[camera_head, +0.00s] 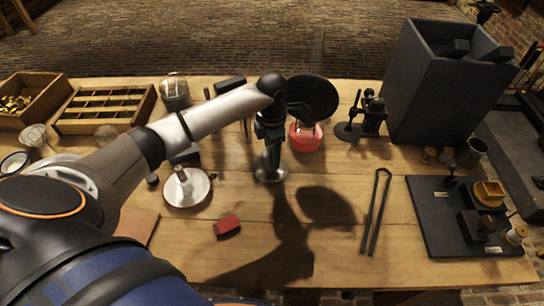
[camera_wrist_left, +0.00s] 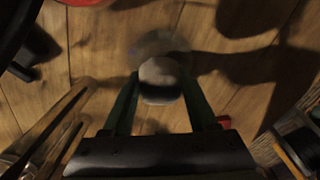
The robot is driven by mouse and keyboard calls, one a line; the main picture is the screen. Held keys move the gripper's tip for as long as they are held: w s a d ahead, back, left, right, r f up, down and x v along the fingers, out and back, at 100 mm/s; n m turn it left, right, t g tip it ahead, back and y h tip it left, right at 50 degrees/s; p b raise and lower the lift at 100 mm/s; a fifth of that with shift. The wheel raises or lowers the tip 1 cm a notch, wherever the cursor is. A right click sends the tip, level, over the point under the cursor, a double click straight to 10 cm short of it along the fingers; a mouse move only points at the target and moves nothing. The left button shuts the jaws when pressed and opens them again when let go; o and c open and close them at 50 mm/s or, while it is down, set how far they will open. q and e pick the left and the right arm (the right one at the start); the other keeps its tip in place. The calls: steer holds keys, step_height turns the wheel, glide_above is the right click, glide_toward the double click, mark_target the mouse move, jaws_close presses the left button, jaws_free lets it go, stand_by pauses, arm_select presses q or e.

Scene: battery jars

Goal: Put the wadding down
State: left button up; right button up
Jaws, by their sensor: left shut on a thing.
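My left gripper (camera_head: 270,155) is shut on a pale grey, rounded piece that I take to be the wadding; it shows between the fingers in the left wrist view (camera_wrist_left: 160,78). In the head view the fingers mostly hide it. A round clear glass vessel (camera_head: 272,174) is on the table at the fingertips, and its rim also shows just beyond the wadding in the left wrist view (camera_wrist_left: 158,45). I cannot tell whether the wadding touches the glass or the table. My right gripper is not in view.
A white dish (camera_head: 188,190) stands left of the gripper and a red block (camera_head: 227,226) nearer the front. A red container (camera_head: 305,138) is behind right. Dark tongs (camera_head: 375,213) and a black board (camera_head: 435,225) lie right. Bare wood shows between block and tongs.

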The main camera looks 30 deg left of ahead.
arm_select(q)
steer(key=shift+f, duration=1.1)
steer(key=shift+f, duration=0.1)
steer(key=shift+f, duration=0.15)
steer(key=o, duration=1.2)
step_height(320, 180, up, 12)
steer(key=shift+f+b, duration=0.15)
steer(key=shift+b, duration=0.3)
steer(key=shift+r, duration=0.4)
